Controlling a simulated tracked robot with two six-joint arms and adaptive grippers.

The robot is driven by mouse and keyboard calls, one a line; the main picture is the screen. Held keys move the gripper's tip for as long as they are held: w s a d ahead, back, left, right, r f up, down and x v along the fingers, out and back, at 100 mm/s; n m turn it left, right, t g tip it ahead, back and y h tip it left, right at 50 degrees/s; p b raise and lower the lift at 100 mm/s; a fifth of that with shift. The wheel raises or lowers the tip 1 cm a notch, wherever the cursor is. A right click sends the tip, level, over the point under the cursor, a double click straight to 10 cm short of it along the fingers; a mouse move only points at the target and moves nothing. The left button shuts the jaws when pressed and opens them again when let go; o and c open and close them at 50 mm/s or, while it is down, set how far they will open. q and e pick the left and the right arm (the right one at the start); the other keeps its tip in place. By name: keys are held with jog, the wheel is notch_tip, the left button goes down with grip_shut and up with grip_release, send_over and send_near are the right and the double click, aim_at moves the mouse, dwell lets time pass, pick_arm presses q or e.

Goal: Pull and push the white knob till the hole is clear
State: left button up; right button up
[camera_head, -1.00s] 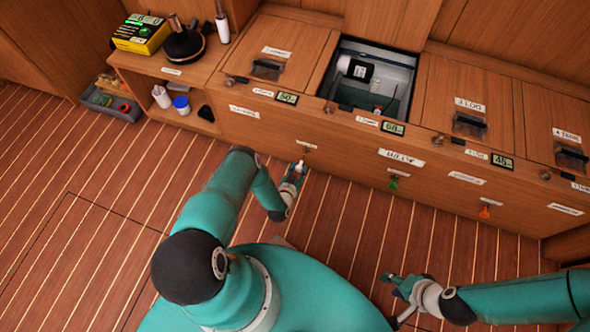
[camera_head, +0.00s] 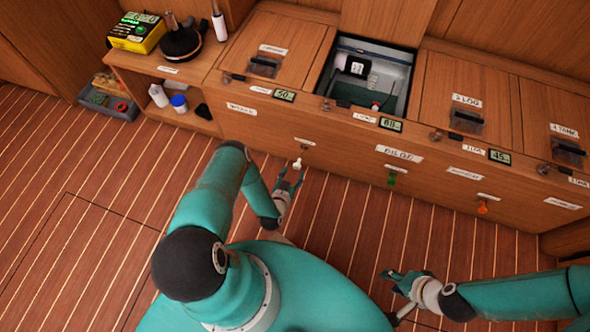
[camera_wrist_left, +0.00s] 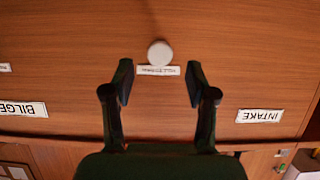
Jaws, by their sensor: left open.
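The white knob (camera_head: 298,163) sits on the lower front of the wooden bench. In the left wrist view the round knob (camera_wrist_left: 160,53) shows face-on, with a small label just under it. My left gripper (camera_head: 290,180) is open and empty in front of the knob. In the left wrist view its two fingers (camera_wrist_left: 158,82) stand apart on either side, and the knob appears beyond their tips, apart from them. My right gripper (camera_head: 397,278) is low over the floor, away from the bench; its jaws are too small to read. No hole can be made out clearly by the knob.
An open compartment (camera_head: 396,101) in the bench top holds a dark-and-white cylinder (camera_head: 357,66). A green knob (camera_head: 391,180) and an orange knob (camera_head: 483,208) are further right on the front. Shelf items stand at the left. The plank floor (camera_head: 90,200) before the bench is clear.

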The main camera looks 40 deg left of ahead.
pick_arm(q)
jog(key=shift+v, duration=1.7)
jog(key=shift+m, duration=0.4)
jog(key=c, duration=0.6)
jog(key=w+d+r+m+t+h, duration=0.1)
jog(key=m, duration=0.1)
jog(key=w+d+m+t+h, duration=0.1)
jog(key=d+m+h, duration=0.1)
jog(key=m, duration=0.1)
jog(key=w+d+r+m+h, duration=0.1)
jog(key=d+m, duration=0.1)
jog(key=m, duration=0.1)
jog(key=shift+w+r+t, duration=0.2)
jog(key=shift+r+t, duration=0.2)
grip_shut()
jog(key=s+a+f+m+h+b, duration=0.35)
jog(key=s+a+m+b, duration=0.2)
jog(key=m, duration=0.35)
jog(key=s+a+f+m+h+b, duration=0.2)
jog(key=s+a+m+h+b, duration=0.25)
jog(key=s+m, duration=0.35)
jog(key=w+d+b, duration=0.2)
jog(key=w, duration=1.2)
jog(key=shift+f+m+t, duration=0.25)
jog(key=shift+m+t, duration=0.05)
